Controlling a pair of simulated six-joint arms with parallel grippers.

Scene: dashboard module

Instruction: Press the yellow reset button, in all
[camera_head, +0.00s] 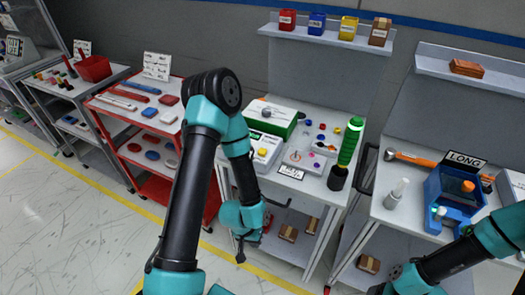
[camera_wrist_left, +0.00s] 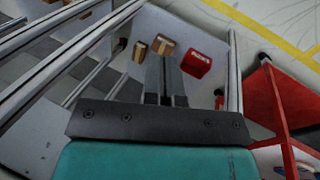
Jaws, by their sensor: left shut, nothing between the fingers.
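The middle workbench (camera_head: 318,184) carries a light grey box (camera_head: 262,150) with a small yellowish spot on top. It may hold the yellow button, but this is too small to be sure. My left gripper (camera_head: 240,257) hangs low in front of this bench, below its top and apart from the box. In the left wrist view its fingers (camera_wrist_left: 166,98) are shut and empty, with the lower shelf behind them. My right gripper (camera_head: 378,289) is at the bottom edge of the head view, partly cut off, and its jaws cannot be made out.
A green-and-white box (camera_head: 283,122), small coloured parts and a green signal lamp (camera_head: 350,140) stand on the bench. A red cart (camera_head: 128,122) is on the left. A blue device (camera_head: 450,200) is on the right bench. Small boxes (camera_head: 288,233) lie on the lower shelf.

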